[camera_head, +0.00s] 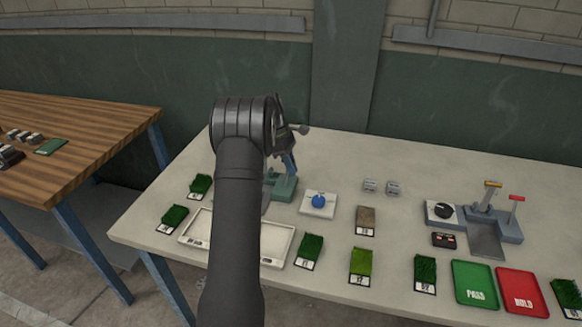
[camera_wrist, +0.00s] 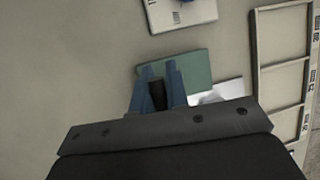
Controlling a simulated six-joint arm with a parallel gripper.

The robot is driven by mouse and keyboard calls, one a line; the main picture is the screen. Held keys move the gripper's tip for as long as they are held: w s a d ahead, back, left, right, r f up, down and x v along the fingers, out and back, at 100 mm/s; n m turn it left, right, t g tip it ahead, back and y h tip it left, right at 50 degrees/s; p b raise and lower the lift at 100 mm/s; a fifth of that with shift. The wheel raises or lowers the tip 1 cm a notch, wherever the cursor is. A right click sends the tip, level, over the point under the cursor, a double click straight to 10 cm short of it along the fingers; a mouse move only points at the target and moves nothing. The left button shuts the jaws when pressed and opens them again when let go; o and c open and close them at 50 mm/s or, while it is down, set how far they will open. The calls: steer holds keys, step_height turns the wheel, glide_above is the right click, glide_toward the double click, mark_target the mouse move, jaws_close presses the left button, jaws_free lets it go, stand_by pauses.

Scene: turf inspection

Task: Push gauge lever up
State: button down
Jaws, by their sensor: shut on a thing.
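My gripper (camera_wrist: 160,76) has blue fingers shut on a narrow black piece (camera_wrist: 158,97), which looks like the gauge lever; the wrist view shows it between them. Both are over a green base (camera_wrist: 195,67), probably that of the gauge. In the head view the green base (camera_head: 284,188) stands near the back left of the pale table, and my gripper (camera_head: 290,172) comes down onto it. My arm hides most of the gauge there, so the lever's tilt cannot be told.
A white plate with a blue knob (camera_head: 319,201) stands just right of the green base. A white tray (camera_head: 192,241) lies in front, partly behind my arm. Several turf samples (camera_head: 361,263) are spread about. A grey device with levers (camera_head: 486,238) and green (camera_head: 475,288) and red (camera_head: 521,290) trays are at right.

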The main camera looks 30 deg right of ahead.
steer(key=shift+f, duration=0.1)
stand_by(0.3)
steer(key=c, duration=1.4)
jaws_free()
steer(key=shift+c, duration=0.2)
steer(key=shift+w, duration=0.1)
steer(key=v, duration=1.2)
steer(key=shift+d, duration=0.1)
steer(key=x, duration=1.2)
